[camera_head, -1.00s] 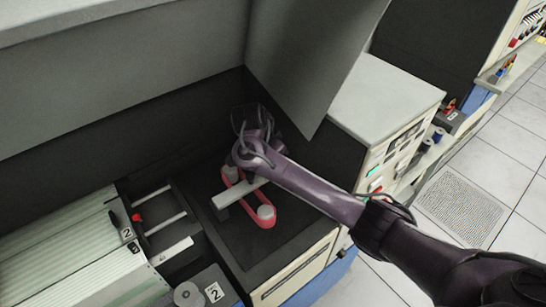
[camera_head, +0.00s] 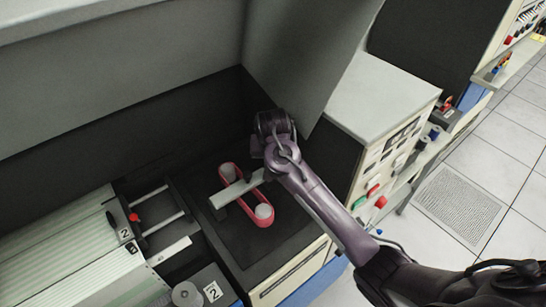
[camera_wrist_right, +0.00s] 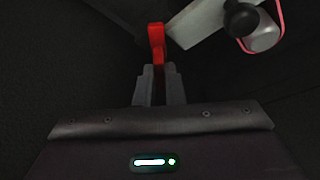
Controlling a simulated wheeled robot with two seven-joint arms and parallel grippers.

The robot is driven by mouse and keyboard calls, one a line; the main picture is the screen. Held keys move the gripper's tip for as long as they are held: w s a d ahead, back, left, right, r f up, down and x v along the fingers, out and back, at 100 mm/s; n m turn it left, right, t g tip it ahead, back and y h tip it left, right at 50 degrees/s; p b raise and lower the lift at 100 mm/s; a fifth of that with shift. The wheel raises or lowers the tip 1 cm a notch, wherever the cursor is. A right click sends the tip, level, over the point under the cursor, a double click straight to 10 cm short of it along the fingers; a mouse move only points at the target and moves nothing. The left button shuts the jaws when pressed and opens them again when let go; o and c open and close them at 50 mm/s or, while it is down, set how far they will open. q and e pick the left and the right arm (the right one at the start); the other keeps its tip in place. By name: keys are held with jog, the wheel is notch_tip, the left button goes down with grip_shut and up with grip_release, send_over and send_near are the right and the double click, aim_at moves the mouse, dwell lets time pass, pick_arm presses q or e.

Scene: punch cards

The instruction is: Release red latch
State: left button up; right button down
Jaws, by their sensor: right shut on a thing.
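In the right wrist view, the red latch (camera_wrist_right: 157,40) is a small upright red piece beside the end of a pale grey bar. My right gripper (camera_wrist_right: 158,72) is shut on its lower end. In the head view, my right arm reaches into the machine's dark bay from the lower right. Its fingertips and the latch are hidden there behind my wrist. The grey bar (camera_head: 234,189) lies across a red belt (camera_head: 244,205) looped around two pale rollers. The bar's right end meets my wrist in the picture. My left gripper is not in view.
A grey panel (camera_head: 305,55) rises at the back right of the bay. A light cabinet (camera_head: 385,100) stands to the right. A card stack (camera_head: 75,250) and a red knob (camera_head: 134,217) are at left. The dark deck in front of the belt is clear.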

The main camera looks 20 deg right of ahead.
jog(key=shift+d+n, duration=0.1)
jog(key=shift+n, duration=0.2)
jog(key=c, duration=1.5)
grip_release()
jog(key=shift+w, duration=0.1)
jog(key=shift+r, duration=0.25)
jog(key=v, duration=0.4)
jog(key=shift+r, duration=0.3)
jog(key=s+a, duration=0.1)
jog(key=s, duration=0.3)
jog(key=s+a, duration=0.1)
jog(key=s, duration=0.3)
jog(key=s+a, duration=0.1)
jog(key=s, duration=0.2)
jog(key=shift+s+a+f, duration=0.15)
jog(key=shift+s+a, duration=0.15)
jog(key=shift+s, duration=0.1)
